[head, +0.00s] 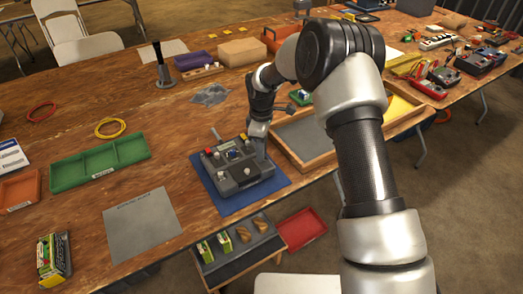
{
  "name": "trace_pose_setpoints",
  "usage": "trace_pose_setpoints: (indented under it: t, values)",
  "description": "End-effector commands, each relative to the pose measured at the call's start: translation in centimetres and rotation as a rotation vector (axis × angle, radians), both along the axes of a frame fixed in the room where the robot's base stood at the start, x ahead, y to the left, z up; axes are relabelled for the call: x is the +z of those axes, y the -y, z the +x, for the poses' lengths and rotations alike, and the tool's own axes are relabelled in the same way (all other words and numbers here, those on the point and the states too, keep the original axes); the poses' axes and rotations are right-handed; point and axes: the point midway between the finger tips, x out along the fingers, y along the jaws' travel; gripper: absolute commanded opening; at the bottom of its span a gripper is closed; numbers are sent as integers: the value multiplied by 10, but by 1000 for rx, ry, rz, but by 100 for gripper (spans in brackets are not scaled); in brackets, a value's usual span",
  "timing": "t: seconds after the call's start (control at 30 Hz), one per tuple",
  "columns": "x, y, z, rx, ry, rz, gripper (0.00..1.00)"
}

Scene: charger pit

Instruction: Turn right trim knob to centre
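A dark grey control box (241,181) sits on a blue mat (222,199) near the front edge of the wooden table. Its top carries a red and a yellow part at the back, a blue-and-white part in the middle and pale knobs towards the front. My gripper (260,150) points down at the right side of the box, very near or touching it. The fingertips are small and partly hidden, so I cannot tell whether they are open or closed. The right trim knob cannot be picked out. It may be hidden by my gripper.
A wooden-framed tray (308,132) lies right of the box, partly behind my arm. A green divided tray (100,163) and a grey mat (141,224) lie to the left. A stand with a black handle (160,65) rises behind. Bare wood lies left of the box.

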Motion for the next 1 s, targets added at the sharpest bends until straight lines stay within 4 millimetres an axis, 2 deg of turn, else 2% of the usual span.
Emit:
trace_pose_setpoints:
  t: [0.17, 0.5, 0.7, 0.83, 1.0]
  values:
    - [24, 0, 1, -1, 4, 1, 21]
    - [107, 0, 1, 0, 5, 2, 21]
    - [148, 0, 1, 0, 5, 2, 21]
    - [164, 0, 1, 0, 2, 1, 21]
    - [173, 0, 0, 0, 2, 1, 21]
